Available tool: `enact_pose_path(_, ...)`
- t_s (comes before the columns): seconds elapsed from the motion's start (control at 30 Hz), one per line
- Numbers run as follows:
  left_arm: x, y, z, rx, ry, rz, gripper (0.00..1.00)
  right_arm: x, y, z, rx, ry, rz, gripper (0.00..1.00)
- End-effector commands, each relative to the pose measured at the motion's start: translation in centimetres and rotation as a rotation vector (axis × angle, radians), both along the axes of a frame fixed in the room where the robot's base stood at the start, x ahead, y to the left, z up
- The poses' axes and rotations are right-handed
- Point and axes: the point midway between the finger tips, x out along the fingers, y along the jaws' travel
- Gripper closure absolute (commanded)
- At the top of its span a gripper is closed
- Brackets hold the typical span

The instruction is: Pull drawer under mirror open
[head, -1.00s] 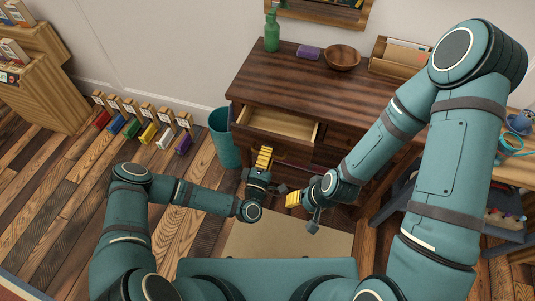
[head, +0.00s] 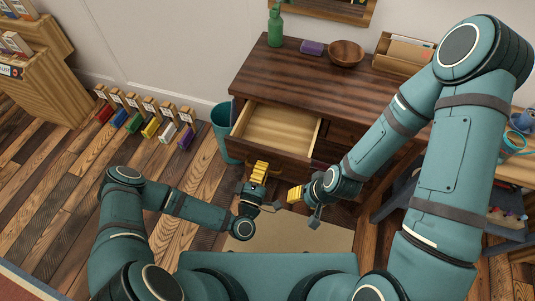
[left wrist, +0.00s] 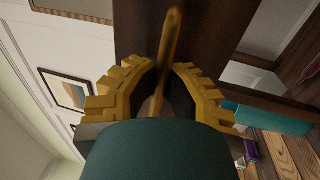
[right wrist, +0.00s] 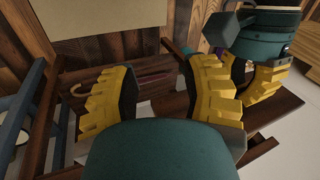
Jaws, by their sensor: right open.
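The dark wooden dresser (head: 290,70) has its top left drawer (head: 282,128) pulled well out. The drawer's pale inside looks empty. My left gripper (head: 259,170) is in front of this drawer. In the left wrist view, its yellow fingers (left wrist: 167,72) close in on both sides of a brass handle (left wrist: 172,35), which runs between them. My right gripper (head: 293,194) is open and empty, a little right of the left one and apart from the drawer. Only the lower edge of a wood-framed mirror (head: 320,12) shows above the dresser.
A green bottle (head: 275,28), a purple block (head: 312,48), a wooden bowl (head: 346,53) and a letter box (head: 402,53) stand on the dresser. A teal bin (head: 222,125) is close to its left side. Several coloured boxes (head: 150,127) line the wall.

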Motion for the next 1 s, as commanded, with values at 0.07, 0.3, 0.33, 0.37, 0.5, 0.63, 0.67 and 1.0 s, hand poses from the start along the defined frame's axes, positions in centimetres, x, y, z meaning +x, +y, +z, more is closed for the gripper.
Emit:
enact_pose_path(0.07, -0.8, 0.2, -0.1, 0.001, 0.005, -0.001, 1.00, 0.0, 0.0, 0.0, 0.000, 0.000, 0.000, 0.54)
enact_pose_path(0.3, -0.9, 0.3, -0.1, 0.001, 0.003, 0.000, 0.59, 0.0, 0.0, 0.0, 0.000, 0.000, 0.000, 0.54)
enact_pose_path(0.33, -0.9, 0.3, -0.1, 0.001, 0.003, 0.000, 0.59, 0.0, 0.0, 0.0, 0.000, 0.000, 0.000, 0.54)
enact_pose_path(0.37, -0.9, 0.3, -0.1, 0.001, 0.003, 0.000, 0.59, 0.0, 0.0, 0.0, 0.000, 0.000, 0.000, 0.54)
enact_pose_path(0.5, -0.9, 0.3, -0.1, 0.001, 0.002, 0.000, 0.59, 0.0, 0.0, 0.0, 0.000, 0.000, 0.000, 0.54)
enact_pose_path(0.63, -1.2, 0.4, -0.2, 0.001, 0.003, 0.000, 0.59, 0.0, 0.0, 0.0, 0.000, 0.000, 0.000, 0.54)
enact_pose_path(0.67, -1.4, 0.5, -0.2, 0.001, 0.003, 0.001, 0.59, 0.0, 0.0, 0.0, 0.000, 0.000, 0.000, 0.54)
enact_pose_path(1.0, -7.1, 2.3, -1.4, -0.001, 0.005, 0.002, 0.59, 0.0, 0.0, 0.0, 0.000, 0.000, 0.000, 0.54)
